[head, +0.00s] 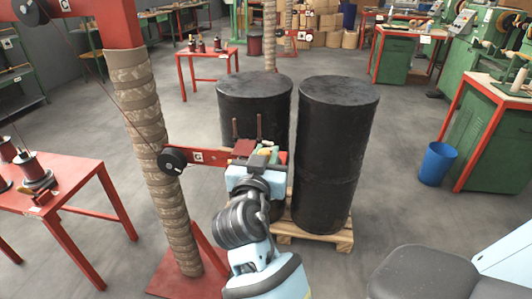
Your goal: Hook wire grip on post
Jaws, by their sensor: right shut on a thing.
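My right gripper (262,157) is in the middle of the head view, at the end of my light blue arm. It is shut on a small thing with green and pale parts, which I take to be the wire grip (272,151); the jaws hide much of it. Just behind and left of it is the end of a red bracket (210,157), where two thin brown upright pins (259,126) stand. A tall post (150,130) wrapped in tan bands carries this bracket. I cannot tell whether the grip touches a pin. My left gripper is not in view.
A black pulley (172,161) sits on the bracket, with a thin wire running up left. Two black drums (338,150) stand on a wooden pallet (340,238) behind my gripper. A red table (75,185) is at left, and a blue bin (437,163) at right.

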